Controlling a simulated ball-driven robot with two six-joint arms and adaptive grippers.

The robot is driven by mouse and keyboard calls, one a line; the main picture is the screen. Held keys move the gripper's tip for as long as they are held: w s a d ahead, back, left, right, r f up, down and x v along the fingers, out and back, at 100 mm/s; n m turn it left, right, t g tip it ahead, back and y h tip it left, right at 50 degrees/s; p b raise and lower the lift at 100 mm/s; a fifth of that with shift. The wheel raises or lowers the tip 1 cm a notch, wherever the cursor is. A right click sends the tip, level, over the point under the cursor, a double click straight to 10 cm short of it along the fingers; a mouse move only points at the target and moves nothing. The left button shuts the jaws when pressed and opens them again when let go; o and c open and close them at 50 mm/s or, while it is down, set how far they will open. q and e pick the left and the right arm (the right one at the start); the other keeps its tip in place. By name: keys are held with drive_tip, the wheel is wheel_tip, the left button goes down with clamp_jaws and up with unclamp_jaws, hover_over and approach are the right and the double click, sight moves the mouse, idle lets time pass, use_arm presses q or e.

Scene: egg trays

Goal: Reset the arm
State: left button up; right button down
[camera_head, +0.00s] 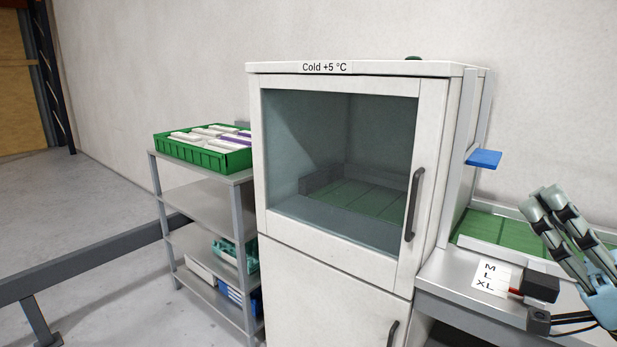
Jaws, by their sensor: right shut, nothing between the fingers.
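My right gripper (548,200) shows at the right edge, its grey fingers pointing up and to the left. The fingers are together with nothing between them. It is above the bench on the right, in front of a green-floored tray (482,229). My left gripper is not in view. A white cold cabinet (335,265) labelled "Cold +5 °C" stands in the middle with its glass door closed. A dark vertical handle (412,205) is on the door's right side. Through the glass a green-floored tray (350,196) shows inside.
A metal shelf rack (205,210) left of the cabinet holds a green crate (200,157) of white and purple cartons. A size card (489,275) reading M, L, XL and a black device (540,286) are on the right bench. A blue plate (484,158) juts from the cabinet's side. A grey rail (85,257) crosses the lower left.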

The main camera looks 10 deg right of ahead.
drive_tip(key=w+d+f+m+t+h+b, duration=0.15)
drive_tip(key=f+m+h, duration=0.35)
drive_tip(key=f, duration=0.5)
drive_tip(key=w+d+f+m+t+h+b, duration=0.1)
drive_tip(key=w+d+f+m+h+b, duration=0.15)
drive_tip(key=f+h, duration=0.55)
drive_tip(key=s+d+f+m+g+h+b, duration=0.1)
drive_tip(key=s+f+g+h, duration=0.15)
drive_tip(key=f, duration=1.15)
drive_tip(key=s+f+m+g+h+b, duration=0.15)
drive_tip(key=f+g, duration=0.25)
drive_tip(key=f, duration=0.9)
drive_tip(key=s+a+f+g+b, duration=0.15)
drive_tip(key=s+f+g, duration=0.35)
drive_tip(key=f, duration=0.5)
drive_tip(key=s+a+f+g+b, duration=0.1)
drive_tip(key=s+a+f+g, duration=0.2)
drive_tip(key=s+f, duration=0.6)
drive_tip(key=s+a+f+n+g, duration=0.1)
drive_tip(key=s+f+g, duration=0.2)
drive_tip(key=s, duration=0.6)
drive_tip(key=s+a+f+n+g, duration=0.1)
drive_tip(key=s+f+g, duration=0.3)
drive_tip(key=s+f, duration=0.2)
drive_tip(key=s, duration=0.2)
drive_tip(key=shift+s+a+f+g, duration=0.25)
drive_tip(key=shift+s+a+g, duration=0.05)
drive_tip(key=shift+s+a, duration=0.1)
